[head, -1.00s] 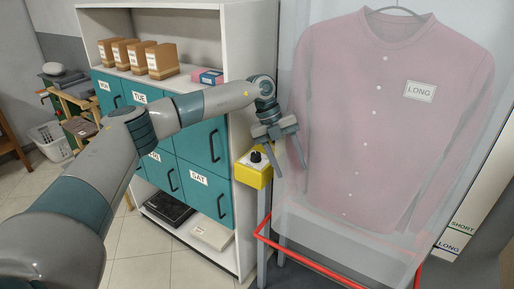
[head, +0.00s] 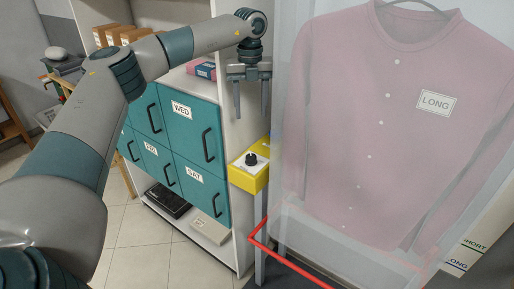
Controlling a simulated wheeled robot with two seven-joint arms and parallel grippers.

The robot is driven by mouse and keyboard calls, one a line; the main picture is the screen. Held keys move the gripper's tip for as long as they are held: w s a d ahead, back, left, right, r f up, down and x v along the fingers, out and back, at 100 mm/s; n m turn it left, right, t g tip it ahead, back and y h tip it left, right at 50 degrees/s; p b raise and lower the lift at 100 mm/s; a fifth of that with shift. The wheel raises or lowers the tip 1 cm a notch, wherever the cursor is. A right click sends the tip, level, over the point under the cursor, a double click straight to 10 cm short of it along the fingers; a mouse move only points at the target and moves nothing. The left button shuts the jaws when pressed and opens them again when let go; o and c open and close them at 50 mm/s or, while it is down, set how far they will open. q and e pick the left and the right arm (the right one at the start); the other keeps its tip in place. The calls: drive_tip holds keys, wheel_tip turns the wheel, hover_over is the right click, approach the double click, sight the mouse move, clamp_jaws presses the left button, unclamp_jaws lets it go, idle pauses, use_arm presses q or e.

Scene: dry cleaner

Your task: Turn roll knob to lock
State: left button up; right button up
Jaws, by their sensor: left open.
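The roll knob (head: 251,159) is a small black knob on the white top plate of a yellow box (head: 244,179). The box stands on a grey post beside the shelf unit, left of the covered shirt. Small marks on the plate are too small to read. My left gripper (head: 251,117) hangs above the knob with its fingers pointing down. It is open and empty, apart from the knob. My right gripper is not in view.
A pink shirt (head: 375,130) in a clear cover with a LONG label hangs close right of my left gripper. A red rail (head: 285,258) runs below it. A white shelf unit (head: 238,225) with teal drawers (head: 198,133) stands left. A pink-and-blue box (head: 203,68) sits on its shelf.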

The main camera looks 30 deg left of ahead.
sight(251, 156)
use_arm(q)
drive_tip(key=shift+s+a+r, duration=0.1)
drive_tip(key=shift+s+r, duration=0.1)
wheel_tip(251, 156, down, 16)
drive_tip(key=p, duration=0.7)
drive_tip(key=shift+w+f+p, duration=0.1)
drive_tip(key=shift+f+p, duration=0.15)
drive_tip(key=shift+p, duration=0.05)
drive_tip(key=shift+f, duration=0.5)
drive_tip(key=c, duration=1)
